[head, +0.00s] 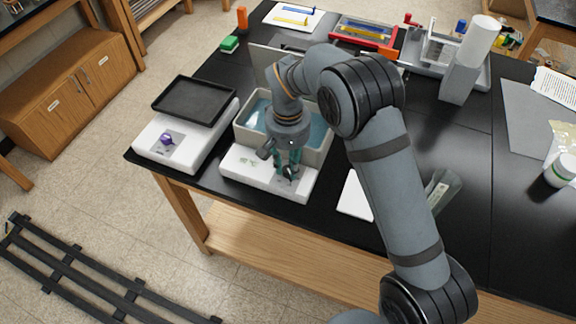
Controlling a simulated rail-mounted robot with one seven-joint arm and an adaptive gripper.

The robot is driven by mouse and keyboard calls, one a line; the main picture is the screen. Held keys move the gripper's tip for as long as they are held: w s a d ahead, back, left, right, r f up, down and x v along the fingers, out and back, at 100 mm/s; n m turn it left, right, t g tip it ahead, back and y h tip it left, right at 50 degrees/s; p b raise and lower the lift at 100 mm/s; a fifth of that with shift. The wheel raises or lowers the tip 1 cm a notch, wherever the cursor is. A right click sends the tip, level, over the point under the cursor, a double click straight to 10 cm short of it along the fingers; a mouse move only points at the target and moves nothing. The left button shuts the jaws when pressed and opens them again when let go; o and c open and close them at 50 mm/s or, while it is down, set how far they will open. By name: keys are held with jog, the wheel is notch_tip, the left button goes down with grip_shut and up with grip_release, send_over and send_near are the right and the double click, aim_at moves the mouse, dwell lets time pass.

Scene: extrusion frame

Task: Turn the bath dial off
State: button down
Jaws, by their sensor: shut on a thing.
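The water bath (241,128) is a pale tub of blue water with a white front base (243,177), near the front left of the black table. My gripper (279,172) points down at the right part of that front base, where the bath dial would sit. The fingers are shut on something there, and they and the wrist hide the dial. Small green markings show on the base, left of the fingers. I cannot tell the dial's setting.
A white hotplate or balance with a black tray (194,101) and a purple knob (167,140) stands just left of the bath. A white sheet (355,196) lies to the right. Red and grey trays stand at the back. The table's front edge is close below the bath.

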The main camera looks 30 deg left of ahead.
aim_at(286, 168)
jog(key=n, duration=0.4)
jog(key=shift+w+a+r+n, duration=0.2)
jog(key=shift+w+a+n, duration=0.05)
jog(key=shift+w+n, duration=0.05)
jog(key=shift+s+a+n, duration=0.1)
jog(key=shift+s+n, duration=0.1)
jog(key=shift+n, duration=2.1)
jog(key=c, duration=1.8)
grip_release()
jog(key=o, duration=0.3)
jog(key=shift+s+f, duration=0.15)
jog(key=shift+o, duration=0.2)
notch_tip(286, 168, up, 12)
